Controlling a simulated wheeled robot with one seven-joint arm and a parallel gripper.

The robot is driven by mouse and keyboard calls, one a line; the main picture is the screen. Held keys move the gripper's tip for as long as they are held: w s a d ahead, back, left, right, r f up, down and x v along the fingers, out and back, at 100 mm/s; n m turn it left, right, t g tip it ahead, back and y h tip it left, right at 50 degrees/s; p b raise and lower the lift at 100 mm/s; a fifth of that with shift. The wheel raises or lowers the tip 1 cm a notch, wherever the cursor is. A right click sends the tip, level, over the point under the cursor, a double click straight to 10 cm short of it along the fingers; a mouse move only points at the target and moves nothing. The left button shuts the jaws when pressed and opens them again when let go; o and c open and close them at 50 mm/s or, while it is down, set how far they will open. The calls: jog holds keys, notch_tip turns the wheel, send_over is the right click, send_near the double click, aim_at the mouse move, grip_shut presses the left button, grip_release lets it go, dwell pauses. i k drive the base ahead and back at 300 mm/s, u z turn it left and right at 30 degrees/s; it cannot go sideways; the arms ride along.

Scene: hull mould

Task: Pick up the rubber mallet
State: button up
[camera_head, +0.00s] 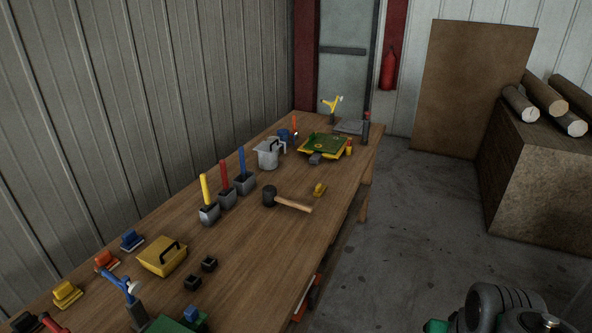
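The rubber mallet (291,203) lies on the wooden workbench (246,235), a little right of the bench's middle. Its dark head (269,196) is at the left, and its light wooden handle points right towards the bench's right edge. Nothing touches the mallet. A grey and black part of my arm shows at the bottom right of the picture, off the bench and well apart from the mallet. I cannot make out any gripper fingers there.
Left of the mallet stand three grey holders with yellow, red and blue handles (241,165). A small yellow object (320,189) lies just beyond the handle. Farther back are a grey jug (268,154) and a green-yellow tray (308,152). The floor (420,220) right of the bench is clear.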

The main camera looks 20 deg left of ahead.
aim_at(270, 197)
jog(key=i, duration=3.3)
jog(key=u, duration=5.35)
jog(key=i, duration=0.5)
